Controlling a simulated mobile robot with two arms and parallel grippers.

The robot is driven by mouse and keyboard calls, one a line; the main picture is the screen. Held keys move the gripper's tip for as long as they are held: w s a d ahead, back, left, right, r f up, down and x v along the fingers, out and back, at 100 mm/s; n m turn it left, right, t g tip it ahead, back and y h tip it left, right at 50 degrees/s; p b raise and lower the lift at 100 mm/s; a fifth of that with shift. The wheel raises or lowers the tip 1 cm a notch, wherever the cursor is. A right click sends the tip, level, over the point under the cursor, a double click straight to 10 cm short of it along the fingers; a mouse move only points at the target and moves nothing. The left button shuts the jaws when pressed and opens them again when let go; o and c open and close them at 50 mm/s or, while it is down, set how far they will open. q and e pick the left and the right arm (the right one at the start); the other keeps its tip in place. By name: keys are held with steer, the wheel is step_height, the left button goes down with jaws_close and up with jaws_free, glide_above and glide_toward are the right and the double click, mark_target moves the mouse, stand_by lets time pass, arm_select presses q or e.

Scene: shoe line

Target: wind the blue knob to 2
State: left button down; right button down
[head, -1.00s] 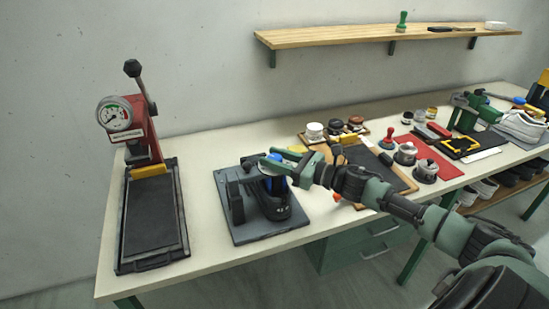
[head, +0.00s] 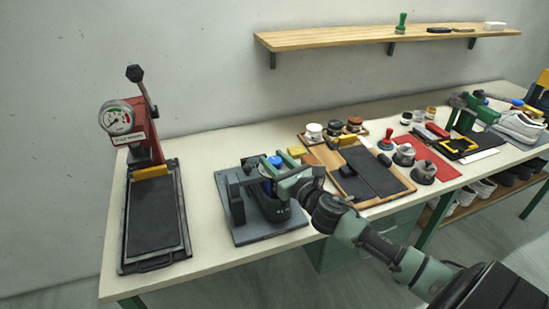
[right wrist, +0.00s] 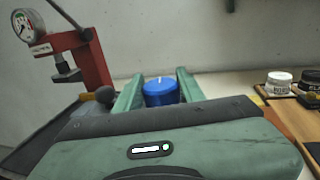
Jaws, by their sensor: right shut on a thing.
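The blue knob (head: 276,160) sits on top of a dark device on a grey base plate (head: 243,234), near the middle of the table. In the right wrist view the knob (right wrist: 162,94) stands between the two green fingers, with a pale mark on its top. My right gripper (head: 269,167) is shut on the knob, reaching in from the right. The gripper hides part of the knob and device in the head view. I cannot read a scale around the knob. My left gripper is not in view.
A red press with a gauge (head: 117,118) and lever stands at the left, over a black tray (head: 155,263). A wooden board (head: 408,187) with dark pads lies right of the device, with jars (head: 314,131) behind it. Bare table lies between press and device.

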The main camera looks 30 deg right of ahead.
mark_target(278, 165)
steer(key=shift+m+h+p, duration=0.3)
steer(key=shift+m+h, duration=0.6)
steer(key=shift+h, duration=0.6)
steer(key=c, duration=0.9)
jaws_free()
steer(key=shift+o, duration=0.2)
steer(key=s, duration=0.3)
steer(key=s+a+b, duration=0.1)
steer(key=s, duration=0.3)
steer(key=shift+a+f+b, duration=0.1)
steer(key=shift+a+b, duration=0.05)
steer(key=shift+b, duration=0.15)
steer(key=shift+s, duration=0.35)
